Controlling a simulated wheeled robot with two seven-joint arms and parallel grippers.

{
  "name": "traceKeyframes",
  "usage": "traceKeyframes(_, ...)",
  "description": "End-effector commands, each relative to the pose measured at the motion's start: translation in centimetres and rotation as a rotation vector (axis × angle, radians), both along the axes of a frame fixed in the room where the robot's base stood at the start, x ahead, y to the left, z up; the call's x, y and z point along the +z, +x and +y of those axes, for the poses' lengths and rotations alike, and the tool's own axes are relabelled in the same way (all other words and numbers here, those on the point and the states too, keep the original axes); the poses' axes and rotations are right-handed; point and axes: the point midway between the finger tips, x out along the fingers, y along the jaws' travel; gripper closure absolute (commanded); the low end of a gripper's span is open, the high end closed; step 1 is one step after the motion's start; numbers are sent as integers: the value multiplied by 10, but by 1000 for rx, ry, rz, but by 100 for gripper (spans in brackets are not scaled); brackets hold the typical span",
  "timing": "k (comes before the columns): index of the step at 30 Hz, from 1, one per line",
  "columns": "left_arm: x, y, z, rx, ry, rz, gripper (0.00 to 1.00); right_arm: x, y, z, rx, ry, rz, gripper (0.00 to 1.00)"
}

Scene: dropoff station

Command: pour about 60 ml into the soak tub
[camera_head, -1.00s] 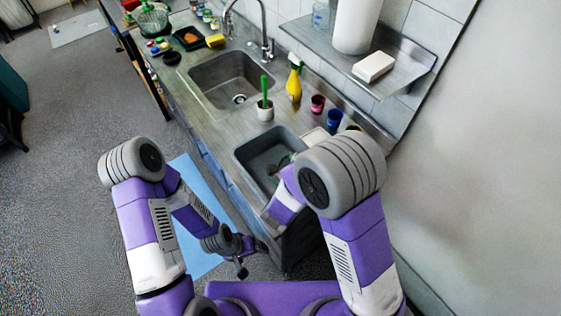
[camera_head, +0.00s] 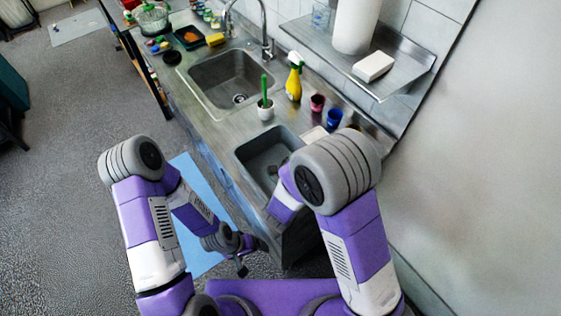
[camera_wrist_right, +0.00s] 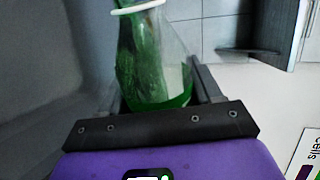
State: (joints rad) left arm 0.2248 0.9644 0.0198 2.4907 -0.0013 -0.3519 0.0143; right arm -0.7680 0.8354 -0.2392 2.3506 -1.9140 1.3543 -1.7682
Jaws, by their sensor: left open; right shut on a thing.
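The grey basin (camera_head: 258,151), seemingly the soak tub, is at the near end of the counter in the head view, partly hidden by my right arm. My right gripper (camera_wrist_right: 157,92) is shut on a clear vessel (camera_wrist_right: 176,42) with a white rim and green at its bottom and inside. Whether the green is liquid is unclear. A blurred grey surface lies to its left in the wrist view. The right gripper is hidden in the head view. My left gripper (camera_head: 242,270) is open and empty, low beside the counter, away from the basin.
A larger sink (camera_head: 226,78) with a tap (camera_head: 266,40) lies farther along the counter. A white pot with a green brush (camera_head: 265,108), a yellow spray bottle (camera_head: 294,82), a dark red cup (camera_head: 317,102) and a blue cup (camera_head: 334,117) stand near the basin. A shelf (camera_head: 405,72) overhangs the counter.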

Motion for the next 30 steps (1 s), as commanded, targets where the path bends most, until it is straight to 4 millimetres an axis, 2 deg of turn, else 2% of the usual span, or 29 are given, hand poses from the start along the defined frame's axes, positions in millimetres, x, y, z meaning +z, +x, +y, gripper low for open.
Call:
traceKeyframes(5,-1,0,0,0,0,0,7,0,0,0,-1,1,-2,75)
traceKeyframes(10,-44,0,0,0,0,0,7,-8,-1,-1,-2,143,-97,75)
traceKeyframes(13,-60,0,0,1,0,1,7,-7,-4,-5,-2,215,-144,75)
traceKeyframes(18,-59,0,0,0,0,0,7,0,-5,-5,0,243,-163,75)
traceKeyframes(24,-74,0,0,0,0,0,7,0,-4,-4,1,330,-222,75)
traceKeyframes(30,-78,0,0,0,0,0,7,2,-3,-1,1,391,-261,75)
